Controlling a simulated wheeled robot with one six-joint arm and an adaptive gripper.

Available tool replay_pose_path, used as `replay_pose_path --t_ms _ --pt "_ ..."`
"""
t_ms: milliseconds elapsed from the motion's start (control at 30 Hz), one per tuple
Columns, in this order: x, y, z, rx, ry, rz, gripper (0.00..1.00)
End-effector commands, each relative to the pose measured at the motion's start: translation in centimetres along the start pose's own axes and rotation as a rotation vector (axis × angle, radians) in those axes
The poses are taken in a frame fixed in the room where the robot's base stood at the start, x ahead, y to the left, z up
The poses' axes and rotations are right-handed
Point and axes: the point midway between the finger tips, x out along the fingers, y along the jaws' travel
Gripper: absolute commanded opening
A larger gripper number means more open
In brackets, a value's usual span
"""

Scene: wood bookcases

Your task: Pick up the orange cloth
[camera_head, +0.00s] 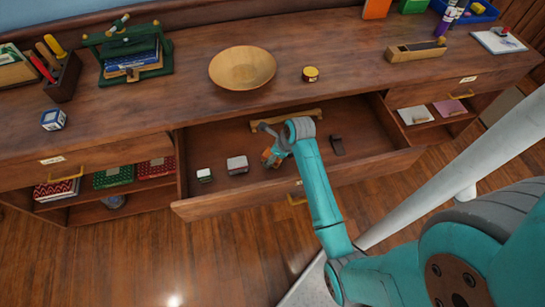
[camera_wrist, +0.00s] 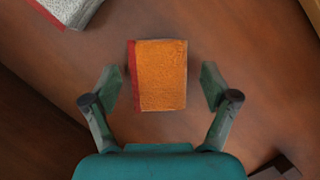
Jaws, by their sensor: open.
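The orange cloth (camera_wrist: 163,75) is a folded block with a red edge on its left side. It lies on the wooden floor of an open drawer (camera_head: 290,192). In the wrist view my gripper (camera_wrist: 160,88) is open, with one finger on each side of the cloth and a gap visible on both sides. In the head view my gripper (camera_head: 271,155) reaches down into the drawer and largely hides the cloth. I cannot tell how high the fingertips are above the drawer floor.
In the drawer, a grey-white block with a red edge (camera_head: 237,165) and a smaller white-and-green block (camera_head: 204,175) lie left. A wooden bowl (camera_head: 242,68) stands on the counter above.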

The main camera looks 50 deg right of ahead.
Motion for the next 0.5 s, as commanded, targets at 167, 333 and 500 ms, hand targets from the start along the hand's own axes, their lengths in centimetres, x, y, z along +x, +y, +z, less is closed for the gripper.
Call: replay_pose_path --t_ms 167,333,500 --pt "0.84 0.01 0.03 -0.001 0.0 -0.001 0.85" --pt "0.82 0.01 0.02 -0.001 0.0 -0.001 0.85" --pt "0.81 0.01 0.01 0.0 0.0 -0.001 0.43"
